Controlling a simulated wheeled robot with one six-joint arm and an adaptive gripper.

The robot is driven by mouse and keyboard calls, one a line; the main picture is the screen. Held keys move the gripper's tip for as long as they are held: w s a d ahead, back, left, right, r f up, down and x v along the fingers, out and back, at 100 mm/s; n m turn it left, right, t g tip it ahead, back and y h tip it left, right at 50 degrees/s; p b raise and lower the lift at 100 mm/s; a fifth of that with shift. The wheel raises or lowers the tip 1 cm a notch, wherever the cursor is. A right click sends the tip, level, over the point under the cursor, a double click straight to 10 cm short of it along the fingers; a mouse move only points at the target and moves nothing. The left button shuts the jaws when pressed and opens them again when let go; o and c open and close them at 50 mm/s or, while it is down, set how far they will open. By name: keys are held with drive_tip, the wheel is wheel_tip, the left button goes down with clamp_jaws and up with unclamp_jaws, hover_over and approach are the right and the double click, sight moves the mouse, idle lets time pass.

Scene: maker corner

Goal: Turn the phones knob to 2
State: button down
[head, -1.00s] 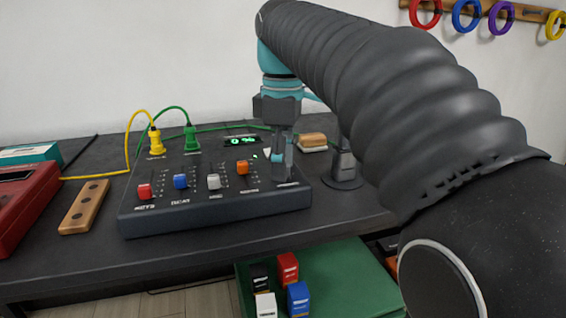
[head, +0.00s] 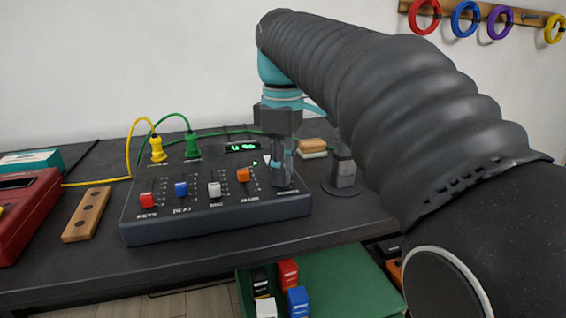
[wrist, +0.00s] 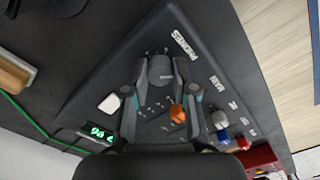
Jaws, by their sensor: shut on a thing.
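The dark mixer panel (head: 230,207) lies on the black table. It has red (head: 147,200), blue (head: 181,189), white (head: 214,189) and orange (head: 243,175) slider caps and a green lit display (head: 242,147). My gripper (head: 283,178) points down at the panel's right end. In the wrist view my gripper (wrist: 160,83) is shut on the round grey phones knob (wrist: 160,67), one finger on each side. The PHONES label (wrist: 183,44) is beside it. The gripper hides the knob in the head view. I cannot read the knob's setting.
Yellow (head: 158,149) and green (head: 192,146) plugs with cables stand at the panel's back left. A wooden block (head: 87,213) and a red device (head: 22,215) lie left. A sponge-like block (head: 312,147) and a grey stand (head: 343,175) are close on the right.

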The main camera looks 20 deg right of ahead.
drive_tip(key=m+p, duration=0.3)
drive_tip(key=m, duration=0.2)
drive_tip(key=shift+r, duration=0.1)
drive_tip(key=shift+m+p, duration=1.35)
drive_tip(key=shift+m, duration=1.15)
drive_tip(key=c, duration=0.9)
unclamp_jaws()
wheel_tip(320, 180, up, 12)
drive_tip(key=shift+f, duration=0.15)
